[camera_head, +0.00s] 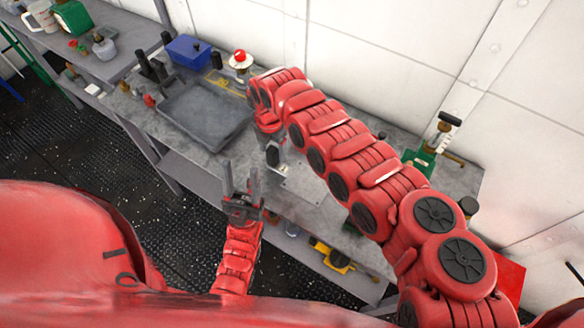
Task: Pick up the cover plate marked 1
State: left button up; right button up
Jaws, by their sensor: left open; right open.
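A flat grey plate (305,188) lies on the metal workbench, partly behind my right arm; it may be the cover plate, but no mark 1 can be read. My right gripper (274,160) points down at the bench just left of this plate, largely hidden by its own wrist, and holds nothing that I can see. My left gripper (241,172) is open and empty, fingers pointing up the picture, in front of the bench's front edge.
A dark shallow tray (207,112) lies on the bench (185,163), with a blue box (188,52) and a red-topped button (240,60) behind it. Green-and-brass equipment (432,150) stands at the right. A yellow tool (330,257) lies on the lower shelf.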

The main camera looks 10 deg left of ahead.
jog(key=shift+f, duration=1.55)
grip_shut()
